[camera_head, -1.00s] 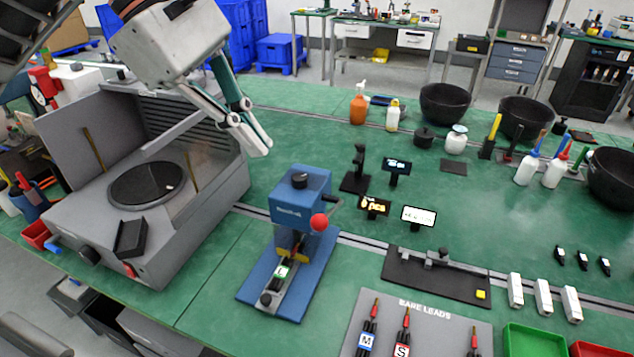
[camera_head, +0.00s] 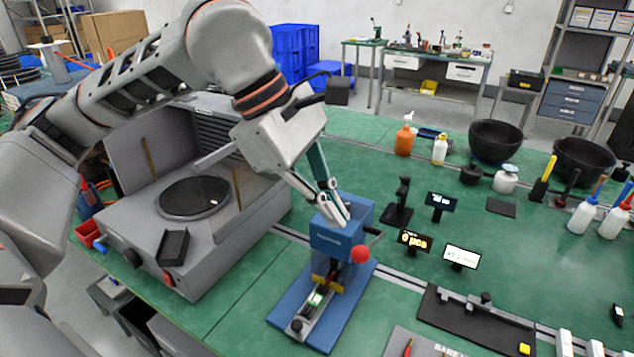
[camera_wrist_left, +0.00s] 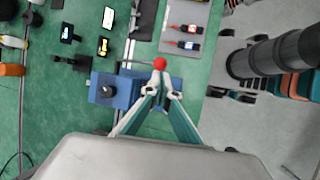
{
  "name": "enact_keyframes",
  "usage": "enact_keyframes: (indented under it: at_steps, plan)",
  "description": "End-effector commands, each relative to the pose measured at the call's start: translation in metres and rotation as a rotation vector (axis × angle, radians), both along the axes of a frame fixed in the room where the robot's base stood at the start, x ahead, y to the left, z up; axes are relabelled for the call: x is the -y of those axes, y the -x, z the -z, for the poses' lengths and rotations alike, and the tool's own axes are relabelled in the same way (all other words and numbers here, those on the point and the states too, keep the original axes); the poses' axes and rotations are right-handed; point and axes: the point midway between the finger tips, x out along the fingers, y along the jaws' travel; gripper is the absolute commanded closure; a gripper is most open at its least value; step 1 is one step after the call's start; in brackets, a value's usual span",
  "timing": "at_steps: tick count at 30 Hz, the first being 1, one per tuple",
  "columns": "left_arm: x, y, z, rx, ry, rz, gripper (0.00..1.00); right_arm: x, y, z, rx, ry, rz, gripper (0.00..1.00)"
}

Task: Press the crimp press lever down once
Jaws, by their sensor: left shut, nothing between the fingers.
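The blue crimp press (camera_head: 334,240) stands on its blue base plate at the middle of the green bench. Its lever ends in a red ball knob (camera_head: 360,254) at the right side of the press, apparently raised. My left gripper (camera_head: 340,218) is shut and empty, its fingertips over the top of the press, behind and left of the knob in the head view. In the left wrist view the red knob (camera_wrist_left: 160,63) shows just beyond the fingertips (camera_wrist_left: 160,82), with the press (camera_wrist_left: 110,92) to their left. Whether the fingers touch anything I cannot tell. My right gripper is not in view.
A grey open-fronted enclosure (camera_head: 160,245) with a round dark plate stands left of the press. Small displays (camera_head: 415,240) and a black stand (camera_head: 399,210) are to its right. A black fixture (camera_head: 470,318) lies front right. Bottles and black bowls (camera_head: 495,140) stand farther back.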

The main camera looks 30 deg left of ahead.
Motion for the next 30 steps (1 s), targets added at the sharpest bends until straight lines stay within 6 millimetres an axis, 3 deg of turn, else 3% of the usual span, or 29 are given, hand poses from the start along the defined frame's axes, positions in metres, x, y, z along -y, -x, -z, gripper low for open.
enact_keyframes:
  at_steps: [6,12,30]
  plan:
    - [0.015,-0.006,0.032,-0.003,-0.001,0.003,1.0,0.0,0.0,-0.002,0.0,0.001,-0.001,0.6]
    - [0.022,-0.009,0.046,-0.002,0.0,0.002,1.0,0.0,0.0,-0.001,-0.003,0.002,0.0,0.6]
    - [0.023,-0.014,0.051,0.009,0.0,0.0,1.0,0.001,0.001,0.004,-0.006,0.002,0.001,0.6]
